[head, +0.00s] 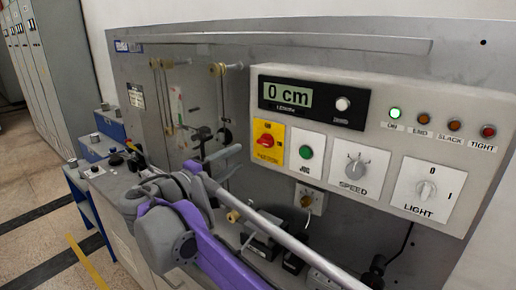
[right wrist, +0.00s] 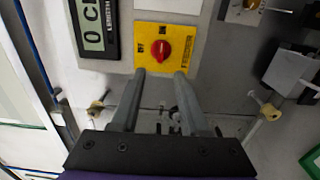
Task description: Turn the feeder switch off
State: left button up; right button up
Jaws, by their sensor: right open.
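The feeder switch (head: 266,141) is a red rotary knob on a yellow plate, at the left of the control panel under the length display. It shows clearly in the right wrist view (right wrist: 160,50), just beyond the fingertips. My left gripper is not in view.
The display (head: 289,95) reads 0 cm. A green lamp (head: 395,113) is lit beside dimmer lamps. A green button (head: 305,152), the SPEED knob (head: 357,167) and the LIGHT knob (head: 426,190) are to the right. Rollers and brackets (head: 222,70) stand out from the back plate at left.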

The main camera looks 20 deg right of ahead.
aim_at(263, 144)
jog(key=x, duration=1)
jog(key=shift+p, duration=0.3)
jog(key=shift+s, duration=0.1)
grip_shut()
